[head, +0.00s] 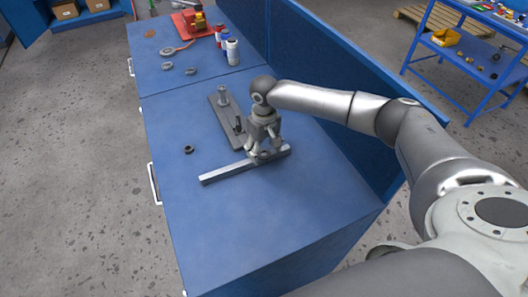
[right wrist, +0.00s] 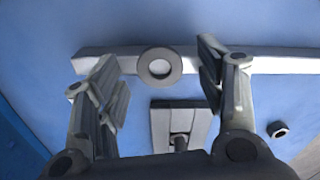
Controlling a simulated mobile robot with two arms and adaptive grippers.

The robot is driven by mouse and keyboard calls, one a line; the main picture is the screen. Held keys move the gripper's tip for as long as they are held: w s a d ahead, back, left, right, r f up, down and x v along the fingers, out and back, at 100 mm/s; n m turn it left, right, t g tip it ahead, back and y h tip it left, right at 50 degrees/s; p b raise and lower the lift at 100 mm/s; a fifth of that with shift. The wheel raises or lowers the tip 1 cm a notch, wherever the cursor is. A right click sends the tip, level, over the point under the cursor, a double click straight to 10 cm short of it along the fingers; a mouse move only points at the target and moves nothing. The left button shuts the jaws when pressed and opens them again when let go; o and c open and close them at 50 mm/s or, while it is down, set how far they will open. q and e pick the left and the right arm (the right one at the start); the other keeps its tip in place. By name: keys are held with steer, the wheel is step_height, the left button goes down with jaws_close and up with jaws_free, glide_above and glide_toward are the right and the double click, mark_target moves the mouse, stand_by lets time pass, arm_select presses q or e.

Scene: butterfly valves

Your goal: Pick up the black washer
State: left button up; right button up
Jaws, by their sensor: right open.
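A dark grey-black washer (right wrist: 144,68), a flat ring with a round hole, lies on the light grey bar (right wrist: 283,61) in the right wrist view. My right gripper (right wrist: 159,62) is open, with one finger on each side of the washer and a gap to both; its height above the washer is hard to tell. In the head view my right gripper (head: 264,151) points down over the right part of the bar (head: 225,172) and largely hides the washer. My left gripper is not in view.
A grey plate (head: 218,112) with upright parts stands beside the bar. A dark nut (head: 188,149) lies to the left. A blue panel (head: 330,75) runs behind. The bench front (head: 250,225) is clear.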

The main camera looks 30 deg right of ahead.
steer(key=shift+f+p, duration=0.25)
steer(key=shift+p, duration=0.1)
stand_by(0.6)
steer(key=shift+s, duration=0.15)
steer(key=c, duration=1.1)
